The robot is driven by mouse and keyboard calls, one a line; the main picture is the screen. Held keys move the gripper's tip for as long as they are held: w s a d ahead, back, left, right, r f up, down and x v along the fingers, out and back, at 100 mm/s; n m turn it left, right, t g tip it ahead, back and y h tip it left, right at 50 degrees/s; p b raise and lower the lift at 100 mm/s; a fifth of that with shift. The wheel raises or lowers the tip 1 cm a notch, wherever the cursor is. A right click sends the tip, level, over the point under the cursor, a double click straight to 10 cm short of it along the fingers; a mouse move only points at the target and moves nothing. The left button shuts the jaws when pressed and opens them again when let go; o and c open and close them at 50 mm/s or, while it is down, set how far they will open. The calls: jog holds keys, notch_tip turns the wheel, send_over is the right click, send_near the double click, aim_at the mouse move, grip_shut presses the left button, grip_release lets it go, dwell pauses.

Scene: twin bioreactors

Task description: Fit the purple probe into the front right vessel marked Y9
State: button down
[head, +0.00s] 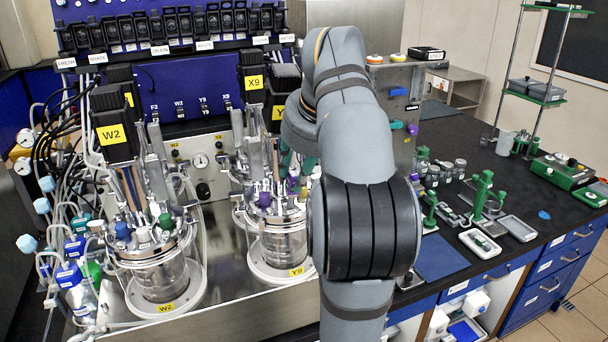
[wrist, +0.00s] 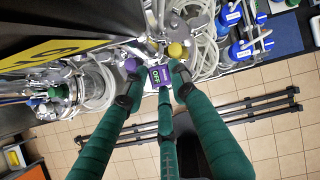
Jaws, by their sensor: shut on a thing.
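The front right vessel (head: 278,245) is a glass jar with a metal lid and a yellow Y9 tag (head: 297,271) at its base. Its lid carries several fittings, including a purple one (head: 264,200). In the wrist view, the green fingers of my gripper (wrist: 158,85) close around a purple probe head (wrist: 161,75) with a small bright green display. The probe's lower part is hidden. In the head view my arm covers most of the gripper; a bit of green shows beside the arm, above the Y9 lid. I cannot tell whether the probe touches a port.
The W2 vessel (head: 155,270) stands to the left. Motor blocks marked W2 (head: 112,130) and X9 (head: 253,80) rise above the vessels. Tubing and bottles (head: 75,270) crowd the left. Green tools and small trays (head: 482,243) lie on the black bench at right.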

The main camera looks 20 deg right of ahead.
aim_at(287, 191)
jog(key=shift+g, duration=0.7)
jog(key=f, duration=0.1)
jog(key=a+f, duration=0.1)
jog(key=f, duration=0.1)
jog(key=s+f, duration=0.1)
jog(key=shift+a+f, duration=0.15)
jog(key=shift+f, duration=0.05)
jog(key=shift+w+a+f, duration=0.25)
jog(key=shift+w, duration=0.35)
jog(key=shift+w+a+f, duration=0.25)
jog(key=shift+w, duration=0.35)
jog(key=c, duration=1.9)
grip_release()
jog(key=shift+o, duration=0.8)
jog(key=shift+s+d+r, duration=0.1)
jog(key=shift+r, duration=0.05)
jog(key=o, duration=0.4)
jog(key=shift+w+d+r, duration=0.1)
jog(key=shift+w, duration=0.1)
jog(key=shift+s+r, duration=0.1)
jog(key=shift+d, duration=0.1)
jog(key=shift+r, duration=0.1)
